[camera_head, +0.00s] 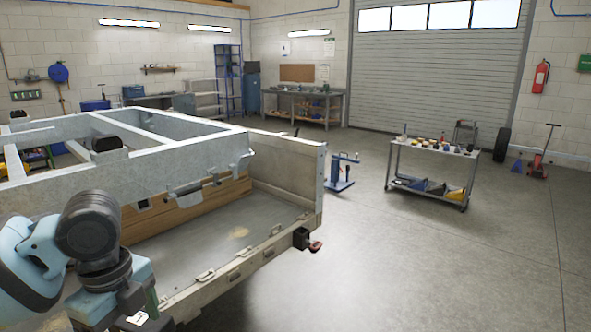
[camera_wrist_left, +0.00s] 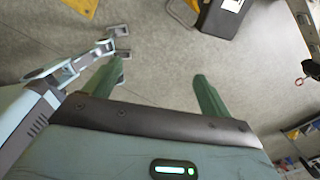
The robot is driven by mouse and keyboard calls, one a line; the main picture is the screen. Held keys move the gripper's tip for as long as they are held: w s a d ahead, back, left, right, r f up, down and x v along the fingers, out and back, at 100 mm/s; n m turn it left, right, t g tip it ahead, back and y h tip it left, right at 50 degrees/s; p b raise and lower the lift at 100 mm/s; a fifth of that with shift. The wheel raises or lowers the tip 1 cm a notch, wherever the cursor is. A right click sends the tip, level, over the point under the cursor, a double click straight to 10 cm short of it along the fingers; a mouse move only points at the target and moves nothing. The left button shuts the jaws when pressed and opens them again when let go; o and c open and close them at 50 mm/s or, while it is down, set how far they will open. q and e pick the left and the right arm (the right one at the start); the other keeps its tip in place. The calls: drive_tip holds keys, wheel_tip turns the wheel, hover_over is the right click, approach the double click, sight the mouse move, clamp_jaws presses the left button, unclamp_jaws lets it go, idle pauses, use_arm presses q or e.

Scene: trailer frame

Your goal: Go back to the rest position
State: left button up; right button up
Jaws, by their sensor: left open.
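My left arm (camera_head: 92,240) comes in at the lower left of the head view, in front of the trailer frame. Its gripper sits at the bottom edge there, and its fingers are hard to make out. In the left wrist view my left gripper (camera_wrist_left: 158,70) has its two green fingers wide apart, with only bare floor between them. It holds nothing. The trailer frame (camera_head: 190,168) fills the left of the head view, with its flat bed (camera_head: 215,240) below the raised metal frame. My right gripper shows in neither view.
A tool cart (camera_head: 430,165) stands at the right, with a blue stand (camera_head: 340,172) left of it. The trailer's side edge (camera_head: 235,270) lies close to my left arm. Open floor (camera_head: 430,270) spreads at the right. A black case (camera_wrist_left: 222,15) lies on the floor.

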use_arm(q)
drive_tip(key=d+f+n+t+h, duration=0.2)
drive_tip(key=d+f+n+h, duration=0.1)
drive_tip(key=d+f, duration=0.55)
drive_tip(key=d+f+n+t+h, duration=0.1)
drive_tip(key=d+f+n+h, duration=0.4)
drive_tip(key=f, duration=0.6)
drive_tip(key=s+d+f+n+t+y, duration=0.1)
drive_tip(key=s+f+n+t, duration=0.4)
drive_tip(key=f, duration=0.5)
drive_tip(key=s+a+f+n+y, duration=0.2)
drive_tip(key=s+a+f+n, duration=0.1)
drive_tip(key=s, duration=0.6)
drive_tip(key=s+a+f+n+y, duration=0.3)
drive_tip(key=s+a+f, duration=0.3)
drive_tip(key=s, duration=0.3)
drive_tip(key=shift+s+f+t, duration=0.2)
drive_tip(key=shift+s+t, duration=0.1)
drive_tip(key=shift+t, duration=0.1)
